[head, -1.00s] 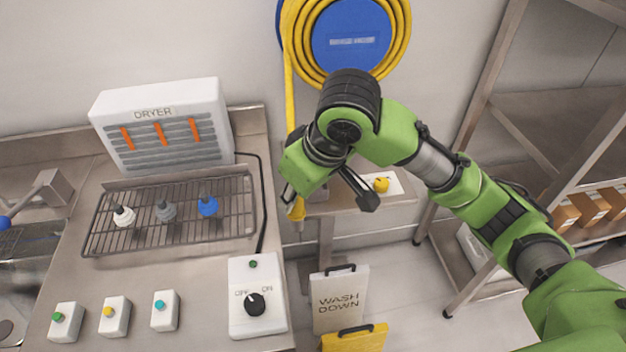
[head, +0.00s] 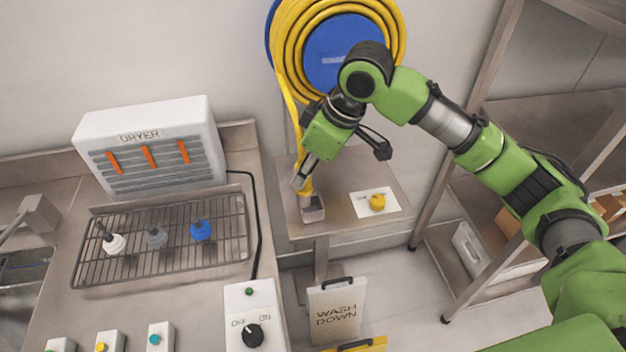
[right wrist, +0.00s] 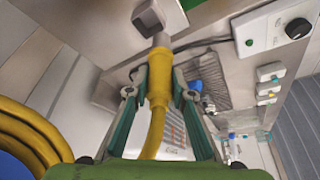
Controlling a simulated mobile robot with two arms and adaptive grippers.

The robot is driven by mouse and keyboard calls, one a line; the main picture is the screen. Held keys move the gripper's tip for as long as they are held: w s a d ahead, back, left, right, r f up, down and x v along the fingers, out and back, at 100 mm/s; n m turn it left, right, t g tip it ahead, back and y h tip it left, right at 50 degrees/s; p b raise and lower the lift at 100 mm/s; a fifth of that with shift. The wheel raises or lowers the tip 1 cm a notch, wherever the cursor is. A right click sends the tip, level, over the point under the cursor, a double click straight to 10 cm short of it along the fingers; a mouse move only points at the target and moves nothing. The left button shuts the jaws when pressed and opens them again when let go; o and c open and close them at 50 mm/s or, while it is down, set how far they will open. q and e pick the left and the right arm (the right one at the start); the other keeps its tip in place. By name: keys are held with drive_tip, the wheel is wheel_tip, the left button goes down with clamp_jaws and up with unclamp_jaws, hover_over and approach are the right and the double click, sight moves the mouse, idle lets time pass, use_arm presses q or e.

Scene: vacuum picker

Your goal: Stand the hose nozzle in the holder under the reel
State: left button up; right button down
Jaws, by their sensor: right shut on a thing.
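My right gripper (head: 304,180) is shut on the yellow hose nozzle (right wrist: 158,85), which has a grey metal tip. In the head view the nozzle (head: 306,188) points down, right over the small grey holder (head: 313,214) at the left of the shelf under the reel. In the right wrist view the tip is at the holder (right wrist: 148,14); I cannot tell whether it is inside. The blue reel (head: 335,60) with coiled yellow hose (head: 290,50) hangs on the wall above. My left gripper is not in view.
A yellow round item (head: 377,201) sits on a white card on the same shelf (head: 345,225). The dryer (head: 150,145) and a wire rack (head: 95,265) with several small suction cups stand on the counter at left. A wash-down sign (head: 335,310) stands below.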

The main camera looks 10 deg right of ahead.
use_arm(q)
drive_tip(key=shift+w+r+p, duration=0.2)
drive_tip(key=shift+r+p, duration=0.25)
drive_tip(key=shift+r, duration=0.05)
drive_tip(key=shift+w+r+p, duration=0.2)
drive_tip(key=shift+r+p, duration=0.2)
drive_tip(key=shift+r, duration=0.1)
use_arm(e)
wheel_tip(320, 180, down, 6)
drive_tip(key=w+d, duration=0.1)
drive_tip(key=d, duration=0.1)
drive_tip(key=shift+w, duration=0.3)
drive_tip(key=shift+f, duration=0.1)
drive_tip(key=c, duration=1.8)
unclamp_jaws()
drive_tip(key=shift+o, duration=0.2)
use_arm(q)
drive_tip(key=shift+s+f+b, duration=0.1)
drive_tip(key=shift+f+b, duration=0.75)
use_arm(e)
drive_tip(key=v, duration=1.2)
